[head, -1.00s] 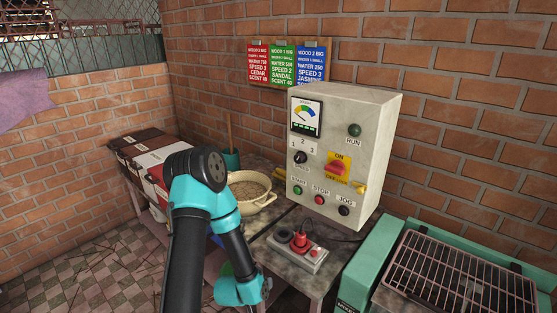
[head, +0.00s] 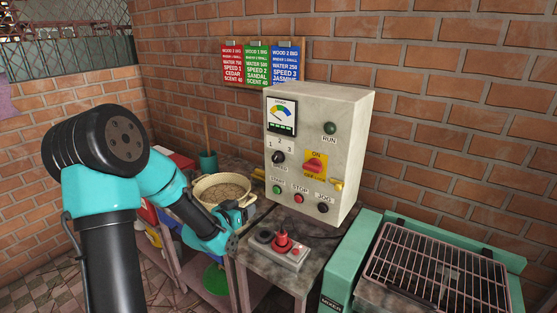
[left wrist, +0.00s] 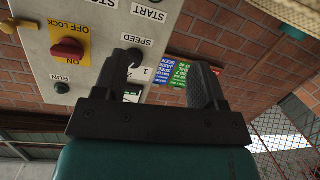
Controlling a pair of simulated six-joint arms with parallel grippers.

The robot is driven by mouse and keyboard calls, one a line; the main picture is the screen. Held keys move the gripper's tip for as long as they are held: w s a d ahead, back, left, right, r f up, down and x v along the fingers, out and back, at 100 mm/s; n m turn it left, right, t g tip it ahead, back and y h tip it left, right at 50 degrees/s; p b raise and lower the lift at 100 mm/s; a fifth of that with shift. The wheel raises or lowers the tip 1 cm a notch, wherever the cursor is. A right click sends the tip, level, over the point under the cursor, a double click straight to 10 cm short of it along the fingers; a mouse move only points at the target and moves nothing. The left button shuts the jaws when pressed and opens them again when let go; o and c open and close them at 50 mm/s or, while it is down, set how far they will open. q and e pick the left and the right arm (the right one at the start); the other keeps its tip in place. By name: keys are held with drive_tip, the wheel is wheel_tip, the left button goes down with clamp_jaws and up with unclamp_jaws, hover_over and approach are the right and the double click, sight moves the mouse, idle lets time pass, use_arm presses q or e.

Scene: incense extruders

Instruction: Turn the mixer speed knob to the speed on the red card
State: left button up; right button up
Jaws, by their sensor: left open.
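The speed knob (head: 278,157) is a small black knob on the grey control box (head: 352,150), with the numbers 1, 2 and 3 above it. I cannot tell which number it points to. The red card (head: 231,64) hangs at the left of three cards on the wall and reads "SPEED 1". My left gripper (head: 238,226) is low, in front of the box's left side, below and left of the knob. In the left wrist view the open, empty gripper (left wrist: 166,68) faces the panel, with one finger overlapping the knob area by the "SPEED" label.
A green card (head: 256,64) and a blue card (head: 285,65) hang beside the red one. A pot (head: 222,190) stands left of the box. A small switch box with a red plug (head: 282,244) lies in front. A green-framed grill (head: 435,265) is at right.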

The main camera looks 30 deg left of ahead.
sight(275, 159)
use_arm(q)
wheel_tip(275, 159, up, 11)
drive_tip(key=m+t+h, duration=0.1)
drive_tip(key=m+t, duration=0.1)
drive_tip(key=shift+w+d+m, duration=0.2)
drive_tip(key=shift+d+m, duration=0.1)
drive_tip(key=shift+d, duration=0.05)
drive_tip(key=shift+w+f, duration=0.1)
drive_tip(key=shift+f, duration=0.05)
drive_tip(key=w, duration=0.5)
drive_tip(key=w+d, duration=0.1)
drive_tip(key=w, duration=1.1)
drive_tip(key=shift+d, duration=0.4)
drive_tip(key=shift+c, duration=0.2)
drive_tip(key=c, duration=0.9)
drive_tip(key=shift+o, duration=0.2)
